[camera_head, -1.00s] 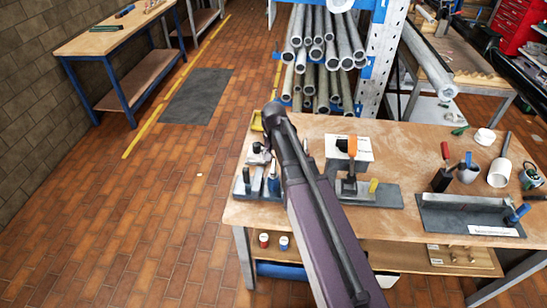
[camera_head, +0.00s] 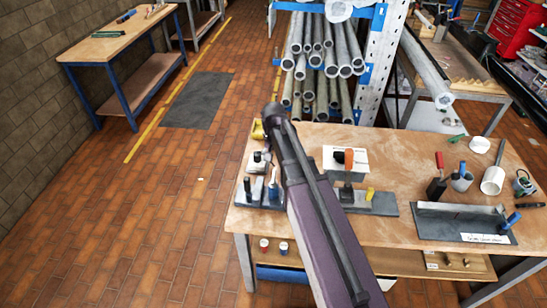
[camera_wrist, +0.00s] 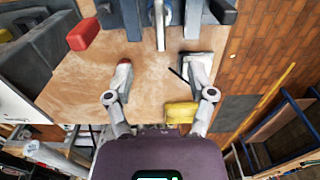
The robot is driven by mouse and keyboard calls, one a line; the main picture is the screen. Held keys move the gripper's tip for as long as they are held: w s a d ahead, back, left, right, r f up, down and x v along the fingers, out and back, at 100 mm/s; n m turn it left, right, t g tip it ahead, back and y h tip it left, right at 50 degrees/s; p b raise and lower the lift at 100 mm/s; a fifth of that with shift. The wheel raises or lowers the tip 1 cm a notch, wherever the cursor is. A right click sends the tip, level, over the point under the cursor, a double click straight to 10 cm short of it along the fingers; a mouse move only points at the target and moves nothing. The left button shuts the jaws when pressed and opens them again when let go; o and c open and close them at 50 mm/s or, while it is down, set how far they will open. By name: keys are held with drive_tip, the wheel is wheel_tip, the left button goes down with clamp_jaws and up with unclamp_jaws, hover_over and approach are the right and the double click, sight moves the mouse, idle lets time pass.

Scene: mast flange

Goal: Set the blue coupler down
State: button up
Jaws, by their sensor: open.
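A blue upright piece (camera_head: 273,191), which looks like the blue coupler, stands on a dark grey fixture plate (camera_head: 244,199) at the left of the worktable. In the wrist view a blue piece (camera_wrist: 166,12) shows at the top edge, partly cut off, beside the grey fixture blocks. My gripper (camera_wrist: 160,70) is open, with its two fingers wide apart and bare tabletop between them. The blue piece is beyond the fingertips, apart from them. In the head view my own arm hides most of the gripper.
A yellow object (camera_wrist: 181,112) lies near the fingers. A grey tray (camera_head: 450,221) and several tools stand at the right. A pipe rack (camera_head: 325,60) rises behind the table.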

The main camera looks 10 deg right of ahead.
idle(0.5)
drive_tip(key=s+d+n, duration=0.2)
drive_tip(key=s+n, duration=0.1)
drive_tip(key=s, duration=1.2)
drive_tip(key=shift+d+n, duration=0.3)
drive_tip(key=shift+d, duration=0.05)
